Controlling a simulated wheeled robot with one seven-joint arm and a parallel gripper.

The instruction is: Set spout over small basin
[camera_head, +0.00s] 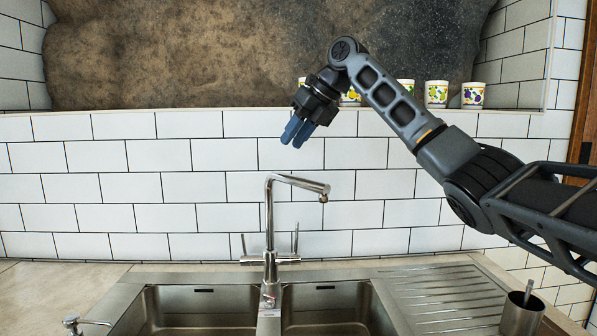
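The chrome faucet (269,225) stands on the sink's rear ledge between two steel basins. Its spout (300,183) points right, with its tip above and in front of the right side in the picture. The right basin (325,310) looks narrower than the left basin (200,306); both are cut off by the bottom edge. My gripper (297,132), with blue fingers, hangs above the spout in the picture, apart from it and in front of the tiles. Its two fingers look close together, with no object between them; their true gap is unclear from this angle.
Two lever handles (295,240) flank the faucet base. A ribbed drainboard (440,295) lies right of the basins, with a metal cup (521,314) at its end. Several patterned cups (436,94) stand on the ledge behind my arm. A small soap dispenser (75,324) is at left.

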